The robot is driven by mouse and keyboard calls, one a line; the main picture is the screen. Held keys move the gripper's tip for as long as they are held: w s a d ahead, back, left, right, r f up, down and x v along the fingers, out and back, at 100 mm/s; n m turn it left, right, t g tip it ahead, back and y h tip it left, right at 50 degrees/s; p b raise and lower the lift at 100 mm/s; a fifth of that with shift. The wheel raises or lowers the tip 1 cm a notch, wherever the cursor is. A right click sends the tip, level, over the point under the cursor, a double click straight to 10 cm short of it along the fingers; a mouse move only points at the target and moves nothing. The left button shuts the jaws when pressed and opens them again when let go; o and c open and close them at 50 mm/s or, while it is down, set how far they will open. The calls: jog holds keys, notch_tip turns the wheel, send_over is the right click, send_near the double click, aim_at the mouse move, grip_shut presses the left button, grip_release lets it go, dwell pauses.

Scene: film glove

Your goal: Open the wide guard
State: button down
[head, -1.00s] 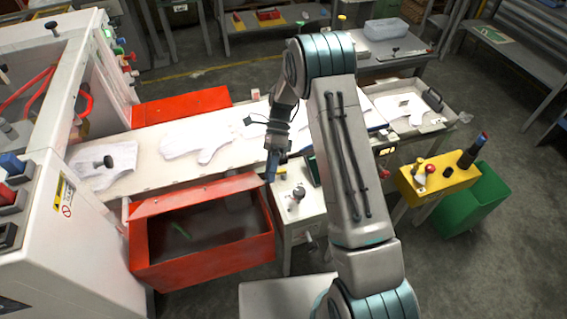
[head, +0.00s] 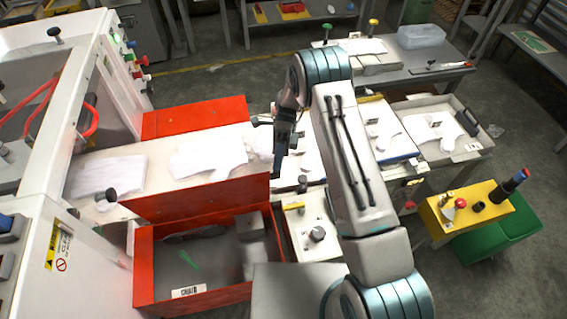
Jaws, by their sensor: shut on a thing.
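The wide guard (head: 190,194) is a long red panel along the near side of the white bed, above an open red box (head: 160,268). It stands steeply up, its top edge at the height of the bed. My gripper (head: 279,169) points down at the guard's right end and is shut on it there. The dark fingers hide the exact contact, and the guard's far face is out of sight.
White glove shapes (head: 208,157) lie on the bed. A second red panel (head: 195,117) stands behind it. A white machine (head: 75,240) is at the left. Grey tables, a yellow control box (head: 462,204) and a green bin (head: 505,232) are at the right.

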jog(key=shift+w, duration=0.1)
dwell(0.3)
jog(key=c, duration=0.9)
grip_release()
jog(key=shift+r, duration=0.1)
